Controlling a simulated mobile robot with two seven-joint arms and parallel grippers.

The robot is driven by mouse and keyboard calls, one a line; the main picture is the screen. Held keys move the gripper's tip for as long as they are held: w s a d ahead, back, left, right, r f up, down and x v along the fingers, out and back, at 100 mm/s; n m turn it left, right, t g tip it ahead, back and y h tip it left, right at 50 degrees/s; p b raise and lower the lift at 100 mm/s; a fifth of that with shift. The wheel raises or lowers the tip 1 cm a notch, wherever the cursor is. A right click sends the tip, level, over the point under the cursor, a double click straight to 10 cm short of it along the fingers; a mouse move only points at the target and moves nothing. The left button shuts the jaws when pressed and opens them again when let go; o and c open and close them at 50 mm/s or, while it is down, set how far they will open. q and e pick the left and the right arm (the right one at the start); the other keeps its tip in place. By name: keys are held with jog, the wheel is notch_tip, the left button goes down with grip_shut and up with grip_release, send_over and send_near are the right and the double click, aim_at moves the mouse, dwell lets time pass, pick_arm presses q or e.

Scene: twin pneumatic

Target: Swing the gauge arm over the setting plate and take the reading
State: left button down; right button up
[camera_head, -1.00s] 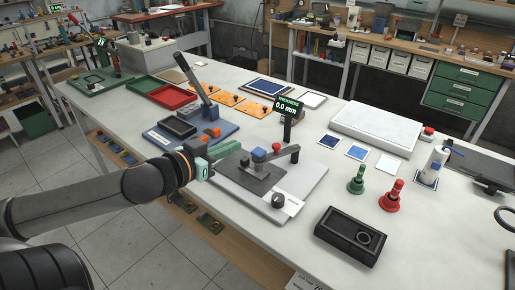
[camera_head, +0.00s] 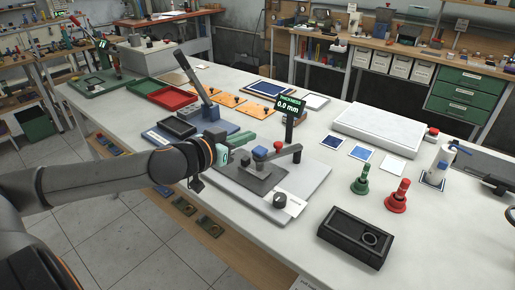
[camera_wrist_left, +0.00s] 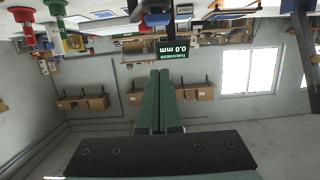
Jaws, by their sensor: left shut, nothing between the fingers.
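The thickness gauge stands on a light grey base plate (camera_head: 305,188) in the middle of the table. Its display (camera_head: 289,106) reads 0.0 mm; it also shows upside down in the left wrist view (camera_wrist_left: 177,50). The gauge arm (camera_head: 285,153) reaches left from its post, with a blue head (camera_head: 260,152) and a red part on top. The head is above a dark grey plate (camera_head: 262,180); I cannot tell if they touch. My left gripper (camera_head: 249,138) is shut and empty, beside the left end of the gauge arm. Its green fingers (camera_wrist_left: 159,75) are together. My right gripper is not in view.
A black knob (camera_head: 279,200) and a white label are at the front of the base. A black box (camera_head: 353,238), green (camera_head: 361,180) and red (camera_head: 398,196) handled pieces stand to the right.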

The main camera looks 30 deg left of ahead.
aim_at(258, 153)
pick_arm(q)
jog(key=w+f, duration=0.2)
jog(key=w, duration=0.1)
jog(key=w+f, duration=0.1)
jog(key=f, duration=0.1)
jog(key=shift+w+d+f, duration=0.1)
jog(key=shift+w+d, duration=0.05)
jog(key=shift+d, duration=0.15)
jog(key=shift+f, duration=0.45)
